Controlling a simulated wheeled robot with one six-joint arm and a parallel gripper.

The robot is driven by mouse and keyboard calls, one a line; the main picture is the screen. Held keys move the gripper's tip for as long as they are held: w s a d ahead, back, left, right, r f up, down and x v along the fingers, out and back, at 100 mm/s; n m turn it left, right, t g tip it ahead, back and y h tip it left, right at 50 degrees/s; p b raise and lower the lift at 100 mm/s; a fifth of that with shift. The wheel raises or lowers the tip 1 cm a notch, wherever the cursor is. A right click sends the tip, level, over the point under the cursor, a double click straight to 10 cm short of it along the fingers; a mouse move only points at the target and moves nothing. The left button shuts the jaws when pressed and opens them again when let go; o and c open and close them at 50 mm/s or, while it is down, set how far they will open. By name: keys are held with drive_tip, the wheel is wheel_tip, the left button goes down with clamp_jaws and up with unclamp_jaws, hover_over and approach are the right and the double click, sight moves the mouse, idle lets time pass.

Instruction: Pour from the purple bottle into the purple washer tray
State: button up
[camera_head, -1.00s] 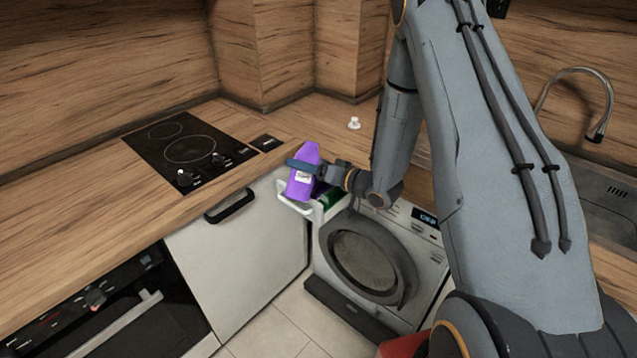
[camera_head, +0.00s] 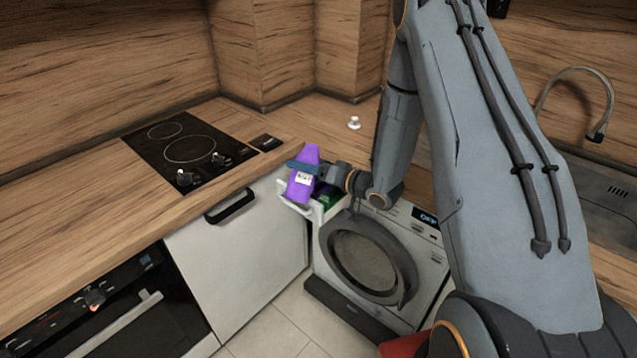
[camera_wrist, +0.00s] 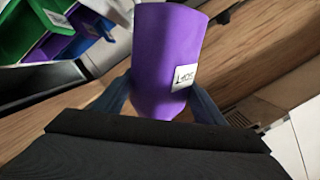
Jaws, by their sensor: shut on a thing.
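The purple bottle (camera_head: 301,187) with a white label is held over the open washer drawer (camera_head: 284,202); it also fills the middle of the wrist view (camera_wrist: 165,50). It leans slightly in the head view; I cannot tell its full tilt, and its mouth is not clearly visible. My gripper (camera_head: 303,167) is shut around the bottle, with a finger on each side in the wrist view (camera_wrist: 160,98). The purple washer tray (camera_wrist: 50,46) shows at the upper left of the wrist view, beside green compartments (camera_wrist: 17,32). In the head view the bottle hides it. No liquid is visible.
The washer (camera_head: 365,255) stands below the drawer with its round door in front. A cooktop (camera_head: 190,150) is set in the wooden counter at left. A small white object (camera_head: 354,122) stands on the counter behind. A sink tap (camera_head: 595,130) is at right.

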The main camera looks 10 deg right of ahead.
drive_tip(key=shift+s+a+f+m+g+b, duration=0.15)
drive_tip(key=shift+f+m+g+b, duration=0.25)
drive_tip(key=shift+f+m, duration=0.75)
idle(2.0)
drive_tip(key=shift+s+a+r+m+p, duration=0.1)
drive_tip(key=shift+s+m+p, duration=0.05)
drive_tip(key=shift+m+p, duration=0.25)
idle(2.1)
drive_tip(key=shift+f+m+g+y, duration=0.2)
drive_tip(key=shift+m+g+y, duration=0.2)
drive_tip(key=shift+m, duration=0.15)
idle(1.8)
